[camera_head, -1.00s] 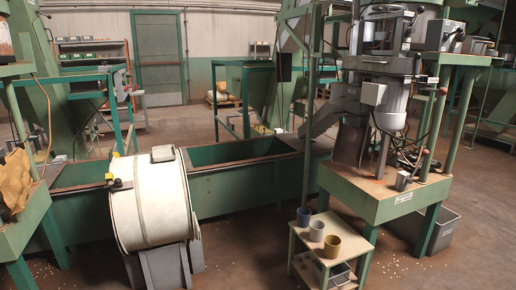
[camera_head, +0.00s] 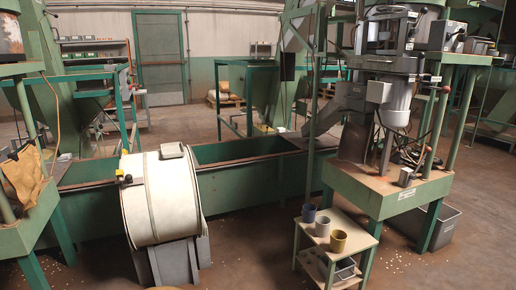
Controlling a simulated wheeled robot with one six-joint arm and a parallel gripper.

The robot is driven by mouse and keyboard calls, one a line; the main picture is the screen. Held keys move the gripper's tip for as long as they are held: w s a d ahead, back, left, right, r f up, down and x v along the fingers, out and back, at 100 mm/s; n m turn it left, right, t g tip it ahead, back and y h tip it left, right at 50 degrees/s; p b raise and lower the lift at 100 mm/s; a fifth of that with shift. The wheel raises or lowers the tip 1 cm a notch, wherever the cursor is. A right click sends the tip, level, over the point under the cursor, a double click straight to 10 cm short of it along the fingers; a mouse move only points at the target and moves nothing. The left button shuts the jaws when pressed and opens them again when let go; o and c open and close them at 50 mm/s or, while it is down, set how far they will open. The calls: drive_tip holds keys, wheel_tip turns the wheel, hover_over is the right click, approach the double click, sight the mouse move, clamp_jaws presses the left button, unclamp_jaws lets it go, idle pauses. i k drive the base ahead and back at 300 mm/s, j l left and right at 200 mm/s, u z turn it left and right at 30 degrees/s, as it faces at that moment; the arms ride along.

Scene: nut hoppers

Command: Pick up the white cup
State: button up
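The white cup (camera_head: 322,226) stands upright on the top shelf of a small cart (camera_head: 352,221). It sits in the middle of a short row of cups. A blue cup (camera_head: 309,213) is behind it to the left, and a yellow cup (camera_head: 338,241) is in front of it to the right. The cups look close together; whether they touch is too small to tell. My gripper is not in view.
A green machine table (camera_head: 390,192) stands right behind the cart, with a grey bin (camera_head: 442,228) beside it. A large white drum (camera_head: 160,198) on a grey stand is at the left, before a long green trough (camera_head: 240,185). Open floor (camera_head: 255,255) lies between drum and cart.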

sight(322, 227)
drive_tip(key=i+z, duration=0.2)
drive_tip(key=i, duration=0.3)
drive_tip(key=i+j+z, duration=0.2)
drive_tip(key=i, duration=0.3)
